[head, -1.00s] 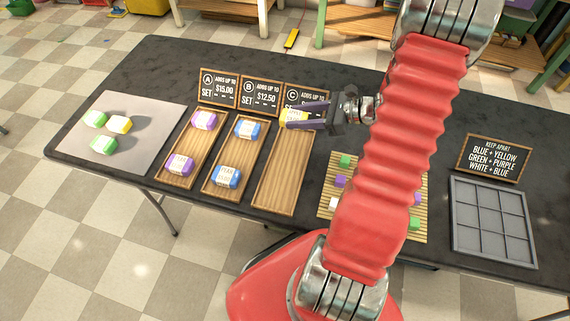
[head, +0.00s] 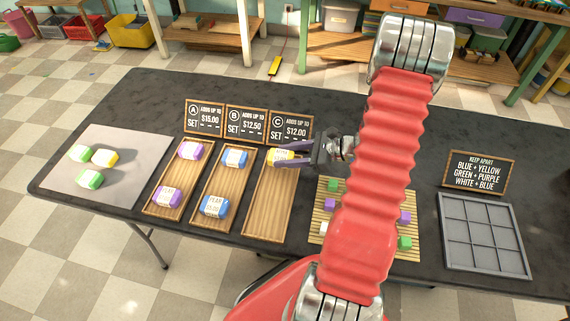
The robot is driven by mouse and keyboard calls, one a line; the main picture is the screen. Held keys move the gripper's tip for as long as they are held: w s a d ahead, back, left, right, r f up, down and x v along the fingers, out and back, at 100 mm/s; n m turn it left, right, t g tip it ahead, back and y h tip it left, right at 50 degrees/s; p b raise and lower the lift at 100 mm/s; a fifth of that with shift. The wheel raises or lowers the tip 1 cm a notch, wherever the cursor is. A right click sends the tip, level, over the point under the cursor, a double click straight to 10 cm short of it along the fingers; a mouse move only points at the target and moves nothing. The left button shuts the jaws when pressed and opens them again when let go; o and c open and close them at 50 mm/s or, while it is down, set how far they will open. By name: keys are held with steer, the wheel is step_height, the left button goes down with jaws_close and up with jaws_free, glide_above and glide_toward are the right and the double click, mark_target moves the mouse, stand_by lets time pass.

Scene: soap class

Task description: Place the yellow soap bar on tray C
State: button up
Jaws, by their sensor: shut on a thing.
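A yellow soap bar (head: 279,157) with a pale label is between the jaws of my gripper (head: 288,159). My gripper is shut on it at the far end of tray C (head: 265,214), the rightmost of three wooden trays. I cannot tell whether the bar touches the tray floor. The rest of tray C is bare. Sign C (head: 290,128) stands behind it and reads $12.00. Another yellow soap bar (head: 105,157) lies on the grey mat (head: 134,146) at the left.
Tray A (head: 166,180) holds two purple bars, and tray B (head: 222,184) two blue ones. Two green bars lie on the mat. Right of tray C are a slatted mat (head: 318,243) with small coloured cubes and a grey divided tray (head: 484,234).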

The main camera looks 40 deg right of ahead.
mark_target(286, 170)
steer(key=shift+f, duration=2.05)
steer(key=o, duration=1.1)
steer(key=shift+f, duration=0.1)
steer(key=shift+s+d+r, duration=0.35)
steer(key=shift+s+d, duration=0.05)
steer(key=shift+s, duration=0.05)
steer(key=v, duration=1)
steer(key=shift+s+d+r, duration=0.15)
steer(key=shift+s+d, duration=0.05)
steer(key=shift+s, duration=0.1)
